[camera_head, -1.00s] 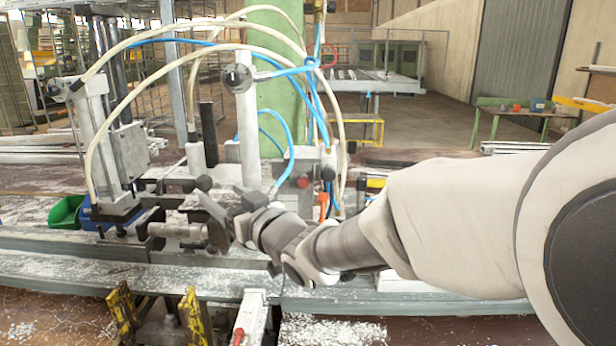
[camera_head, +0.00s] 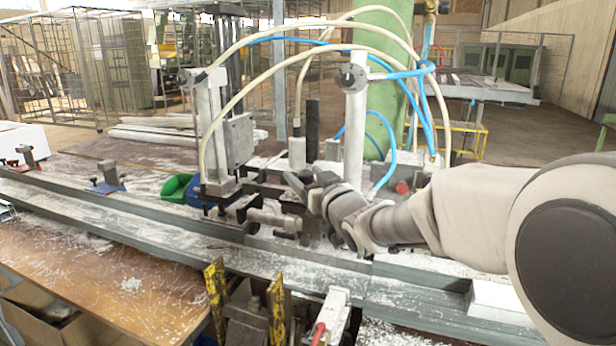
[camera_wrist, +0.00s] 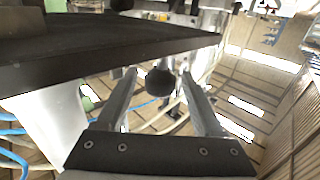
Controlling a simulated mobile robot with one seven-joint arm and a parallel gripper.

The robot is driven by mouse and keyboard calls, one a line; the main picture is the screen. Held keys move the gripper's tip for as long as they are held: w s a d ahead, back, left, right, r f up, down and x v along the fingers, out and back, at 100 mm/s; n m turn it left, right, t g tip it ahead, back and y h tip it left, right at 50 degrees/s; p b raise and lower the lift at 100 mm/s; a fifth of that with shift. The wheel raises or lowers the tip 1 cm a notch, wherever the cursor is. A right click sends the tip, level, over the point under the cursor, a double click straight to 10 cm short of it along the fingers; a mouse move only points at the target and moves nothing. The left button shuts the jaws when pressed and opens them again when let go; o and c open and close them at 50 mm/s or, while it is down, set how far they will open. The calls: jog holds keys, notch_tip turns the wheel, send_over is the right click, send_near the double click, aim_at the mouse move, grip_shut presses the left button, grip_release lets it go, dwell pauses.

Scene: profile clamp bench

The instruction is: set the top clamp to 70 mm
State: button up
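The clamp unit (camera_head: 226,140) stands on the bench in the head view, with a grey upright cylinder and dark arms low on its right side. My gripper (camera_head: 306,188) reaches in from the right, beside these low arms. In the wrist view the two fingers of my gripper (camera_wrist: 160,75) are apart. A black ball knob (camera_wrist: 160,79) shows between the fingertips, with a gap to each; I cannot tell its depth. A dark flat plate (camera_wrist: 90,50) crosses the upper left close to the camera. Which part is the top clamp, and any millimetre scale, I cannot make out.
A white post (camera_head: 355,125) with pale and blue hoses stands behind my gripper, before a green column (camera_head: 384,115). A green bin (camera_head: 176,187) sits left of the clamp unit. Metal rails (camera_head: 130,222) run along the bench. Yellow-black brackets (camera_head: 216,290) stand in front.

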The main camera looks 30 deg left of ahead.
grip_shut()
dwell(1.2)
